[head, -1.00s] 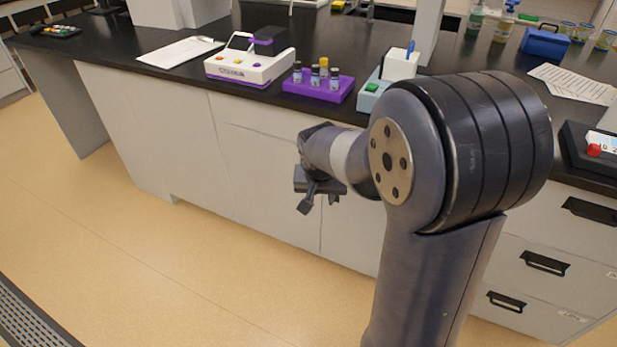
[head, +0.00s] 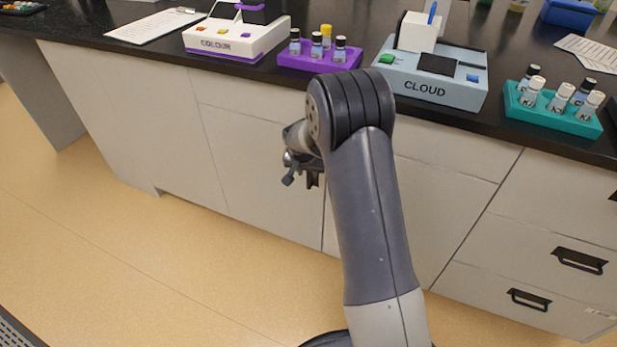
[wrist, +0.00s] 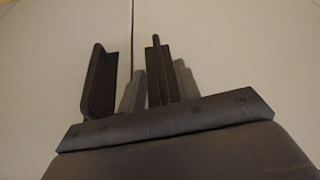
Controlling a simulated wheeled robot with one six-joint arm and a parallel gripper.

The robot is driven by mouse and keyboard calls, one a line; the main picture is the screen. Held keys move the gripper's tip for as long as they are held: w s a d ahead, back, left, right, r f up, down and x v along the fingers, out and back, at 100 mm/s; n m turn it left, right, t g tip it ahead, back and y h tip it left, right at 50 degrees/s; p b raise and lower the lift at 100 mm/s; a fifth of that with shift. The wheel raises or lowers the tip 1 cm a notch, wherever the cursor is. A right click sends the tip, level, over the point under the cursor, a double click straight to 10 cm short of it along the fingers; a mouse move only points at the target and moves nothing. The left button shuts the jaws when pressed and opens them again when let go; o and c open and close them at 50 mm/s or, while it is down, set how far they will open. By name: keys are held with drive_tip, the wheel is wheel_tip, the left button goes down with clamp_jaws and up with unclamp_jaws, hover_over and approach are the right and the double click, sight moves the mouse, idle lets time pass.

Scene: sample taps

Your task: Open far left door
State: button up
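The pale cabinet doors run under the black counter in the head view. The leftmost panel (head: 120,125) is flat and closed, with no handle showing on its visible face. The door to its right (head: 262,195) is also closed and partly hidden by my arm. My gripper (head: 301,178) is in front of the cabinet, below the counter edge. In the wrist view my gripper (wrist: 130,78) has its dark fingers apart, with nothing between them. Behind them is the pale cabinet front (wrist: 225,50), with a vertical seam between two panels.
On the counter are a colour meter (head: 235,40), a purple vial rack (head: 300,57), a cloud meter (head: 440,82) and a teal vial rack (head: 550,112). Drawers with black handles (head: 578,260) are at the right. The floor (head: 110,240) in front is clear.

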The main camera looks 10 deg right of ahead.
sight(308, 175)
drive_tip(key=shift+x, duration=2)
drive_tip(key=shift+c, duration=0.3)
clamp_jaws()
